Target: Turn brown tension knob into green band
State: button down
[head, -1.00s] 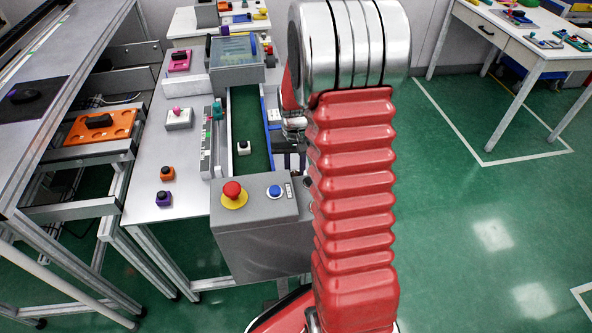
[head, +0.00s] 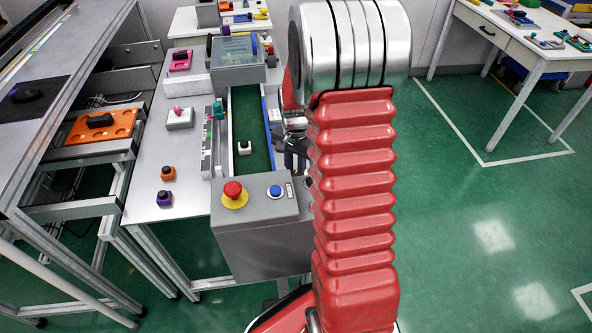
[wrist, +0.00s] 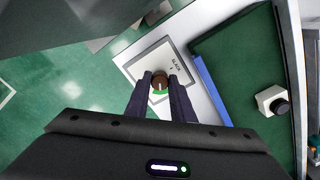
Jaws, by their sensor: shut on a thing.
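The brown tension knob (wrist: 160,80) shows in the wrist view, on a pale square plate (wrist: 150,62) with dark lettering. A white pointer line on the knob points down toward my gripper. The green band (wrist: 160,92) shows as a short arc at the knob's lower edge. My gripper (wrist: 160,84) is shut on the knob, one dark finger on each side. In the head view my gripper (head: 294,155) is beside the conveyor's right side, partly behind my red arm. The knob is hidden there.
A green conveyor belt (head: 248,120) with a blue rail runs next to the plate. A white block with a black top (head: 245,147) sits on it. A grey control box (head: 262,235) with a red button (head: 233,190) and blue button (head: 275,191) stands in front.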

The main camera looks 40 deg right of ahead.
aim_at(295, 174)
jog(key=shift+d, duration=0.15)
jog(key=c, duration=1.5)
grip_release()
jog(key=shift+c, duration=0.2)
jog(key=shift+r, duration=0.1)
notch_tip(295, 174, up, 14)
jog(key=shift+f, duration=0.2)
jog(key=shift+a, duration=0.2)
jog(key=s+a+r+n+t, duration=0.1)
jog(key=s+a+r+n, duration=0.25)
jog(key=a, duration=0.25)
jog(key=s+a+r+n+t, duration=0.1)
jog(key=s+a+r+n, duration=0.1)
jog(key=a+r, duration=0.3)
jog(key=s+a+r+n+t, duration=0.1)
jog(key=s+a+n+t, duration=0.2)
jog(key=s+a+n, duration=0.5)
jog(key=shift+s+a+r+t, duration=0.3)
jog(key=shift+s+a+r, duration=0.1)
jog(key=shift+s+a, duration=1.25)
